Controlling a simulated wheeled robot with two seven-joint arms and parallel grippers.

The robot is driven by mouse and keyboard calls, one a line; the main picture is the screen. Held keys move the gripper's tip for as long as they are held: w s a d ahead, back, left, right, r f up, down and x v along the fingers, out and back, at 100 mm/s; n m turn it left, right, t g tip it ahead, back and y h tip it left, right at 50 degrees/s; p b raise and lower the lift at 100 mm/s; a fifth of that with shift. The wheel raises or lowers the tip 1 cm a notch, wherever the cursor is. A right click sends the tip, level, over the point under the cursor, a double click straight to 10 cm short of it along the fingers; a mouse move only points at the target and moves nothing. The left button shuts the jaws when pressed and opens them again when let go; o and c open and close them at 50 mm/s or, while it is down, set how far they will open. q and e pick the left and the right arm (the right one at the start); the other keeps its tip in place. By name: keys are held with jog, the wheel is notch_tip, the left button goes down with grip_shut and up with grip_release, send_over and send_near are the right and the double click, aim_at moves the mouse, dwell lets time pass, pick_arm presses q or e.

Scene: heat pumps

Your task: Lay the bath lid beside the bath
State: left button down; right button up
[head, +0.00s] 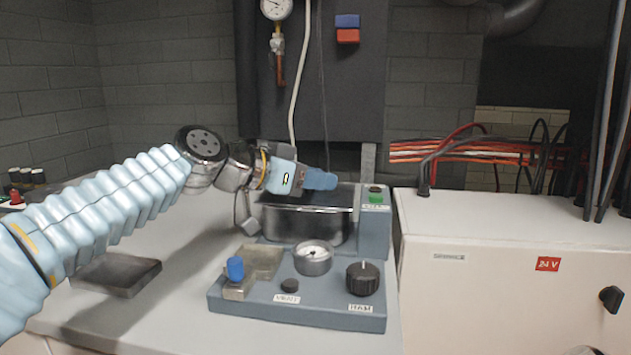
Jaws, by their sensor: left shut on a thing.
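The bath (305,225) is a shiny metal tub in a grey housing towards the back of the white counter. My left gripper (322,180) reaches in from the left, just above the bath's top, and is shut on what seems to be the bath lid. A dark flat surface (343,194) at the bath's top seems to be this lid, partly hidden by my gripper. I cannot tell whether it rests on the rim or is raised. The grasp point itself is hidden. My right gripper is out of view.
A shallow dark metal tray (117,275) lies on the counter left of the bath, with bare counter around it. The control panel (295,310) with knobs, a gauge and a blue-topped part stands in front. A white cabinet (500,275) is at the right.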

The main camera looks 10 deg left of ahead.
pick_arm(q)
jog(key=shift+f+b, duration=0.2)
jog(key=shift+b, duration=0.15)
jog(key=c, duration=0.9)
grip_release()
jog(key=shift+r, duration=0.1)
jog(key=shift+o, duration=0.2)
